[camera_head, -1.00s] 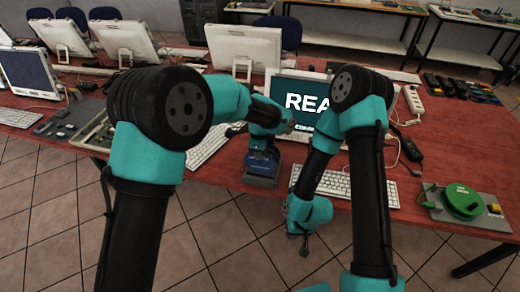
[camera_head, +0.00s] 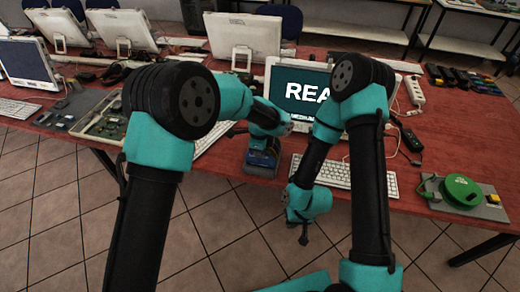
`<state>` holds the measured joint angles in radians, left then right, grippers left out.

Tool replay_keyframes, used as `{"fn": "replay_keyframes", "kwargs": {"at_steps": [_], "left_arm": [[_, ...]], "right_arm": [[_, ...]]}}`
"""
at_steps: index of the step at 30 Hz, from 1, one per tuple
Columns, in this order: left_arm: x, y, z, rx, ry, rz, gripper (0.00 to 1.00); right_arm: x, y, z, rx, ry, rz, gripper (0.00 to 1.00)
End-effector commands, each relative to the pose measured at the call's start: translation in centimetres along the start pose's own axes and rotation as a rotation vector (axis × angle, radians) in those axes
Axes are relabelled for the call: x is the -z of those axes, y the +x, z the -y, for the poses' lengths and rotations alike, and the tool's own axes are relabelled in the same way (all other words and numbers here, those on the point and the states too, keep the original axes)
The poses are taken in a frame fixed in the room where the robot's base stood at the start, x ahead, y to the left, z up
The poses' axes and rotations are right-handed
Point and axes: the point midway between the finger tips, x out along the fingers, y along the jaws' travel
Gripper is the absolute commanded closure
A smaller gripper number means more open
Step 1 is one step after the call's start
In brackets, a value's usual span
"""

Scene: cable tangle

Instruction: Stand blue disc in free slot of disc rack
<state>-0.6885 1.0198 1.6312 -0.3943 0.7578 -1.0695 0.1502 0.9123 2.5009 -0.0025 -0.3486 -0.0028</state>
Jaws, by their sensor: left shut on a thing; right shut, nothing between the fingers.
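My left gripper (camera_head: 286,128) is at the end of the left arm, in front of the monitor and above the table. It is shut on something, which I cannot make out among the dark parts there. My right gripper (camera_head: 303,238) is shut and empty, pointing down beyond the table's front edge, over the tiled floor. I cannot pick out a blue disc or a disc rack with certainty.
A blue and black tool-like object (camera_head: 262,160) stands by the table's front edge. Keyboards, a monitor (camera_head: 302,92) and cables crowd the red table (camera_head: 410,195). A green disc-shaped reel (camera_head: 462,191) lies on a grey plate at the right. An open board (camera_head: 103,124) lies left.

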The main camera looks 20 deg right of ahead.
Motion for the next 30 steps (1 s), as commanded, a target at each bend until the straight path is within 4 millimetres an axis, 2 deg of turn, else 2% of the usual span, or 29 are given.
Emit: {"fn": "replay_keyframes", "kwargs": {"at_steps": [8, 9, 18, 26, 30], "left_arm": [[0.0, 0.05, 0.0, 0.0, 0.0, 0.0, 1.0], [0.01, 0.05, 0.0, 0.0, 0.0, 0.0, 0.92], [0.01, 0.04, -0.01, 0.0, 0.0, 0.0, 0.65], [0.01, -0.07, 0.0, 0.0, 0.0, 0.0, 0.65], [0.03, -0.85, 0.02, 0.0, 0.0, 0.0, 0.65]], "right_arm": [[0.0, 0.0, 0.0, 0.0, 0.0, 0.0, 1.0], [0.0, 0.0, 0.0, 0.0, 0.0, 0.0, 1.0], [0.0, 0.0, 0.0, 0.0, 0.0, 0.0, 1.0], [0.0, 0.0, 0.0, 0.0, 0.0, 0.0, 1.0], [0.0, 0.0, 0.0, 0.0, 0.0, 0.0, 1.0]]}}
